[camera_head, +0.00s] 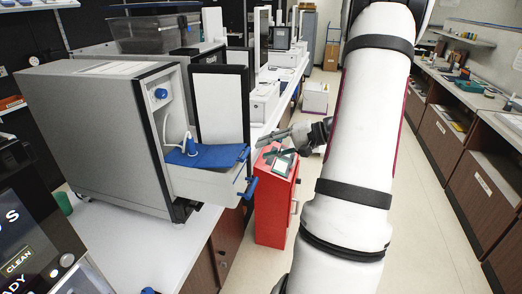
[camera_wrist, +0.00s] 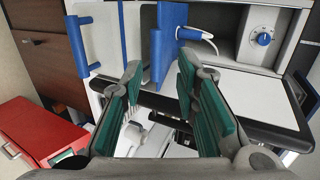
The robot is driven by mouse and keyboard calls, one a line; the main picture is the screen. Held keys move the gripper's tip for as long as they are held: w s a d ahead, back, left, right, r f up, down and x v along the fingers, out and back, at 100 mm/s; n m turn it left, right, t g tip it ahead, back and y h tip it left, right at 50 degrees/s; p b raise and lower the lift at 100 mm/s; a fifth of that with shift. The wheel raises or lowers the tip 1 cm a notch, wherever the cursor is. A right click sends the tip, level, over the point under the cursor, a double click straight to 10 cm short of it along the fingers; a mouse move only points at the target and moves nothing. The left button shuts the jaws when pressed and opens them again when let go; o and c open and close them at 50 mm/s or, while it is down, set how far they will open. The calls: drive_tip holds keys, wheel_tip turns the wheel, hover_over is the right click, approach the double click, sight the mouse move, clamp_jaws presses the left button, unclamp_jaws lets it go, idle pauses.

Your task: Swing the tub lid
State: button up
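A white tub juts from the front of a grey machine (camera_head: 110,130), with a flat blue lid (camera_head: 206,157) lying over its top. Blue handle pieces show at the tub's outer edge (camera_head: 250,187). In the wrist view the blue lid (camera_wrist: 172,20) is seen edge-on beyond my fingers, and a blue bar (camera_wrist: 158,58) reaches down between the fingertips. My gripper (camera_wrist: 160,82) is open, with teal pads on both sides and a clear gap. In the head view my gripper (camera_head: 285,136) is just right of the tub. I cannot tell whether it touches the bar.
A red cabinet (camera_head: 273,208) stands on the floor below my gripper; it also shows in the wrist view (camera_wrist: 38,130). A white bench (camera_head: 130,240) carries the machine. The aisle floor (camera_head: 425,230) at right is clear, with wooden cabinets (camera_head: 475,175) beyond.

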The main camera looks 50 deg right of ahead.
drive_tip(key=b+x, duration=0.3)
drive_tip(key=x, duration=0.4)
drive_tip(key=shift+d+f+m+t, duration=0.3)
drive_tip(key=shift+d, duration=0.05)
drive_tip(key=shift+r, duration=0.1)
clamp_jaws()
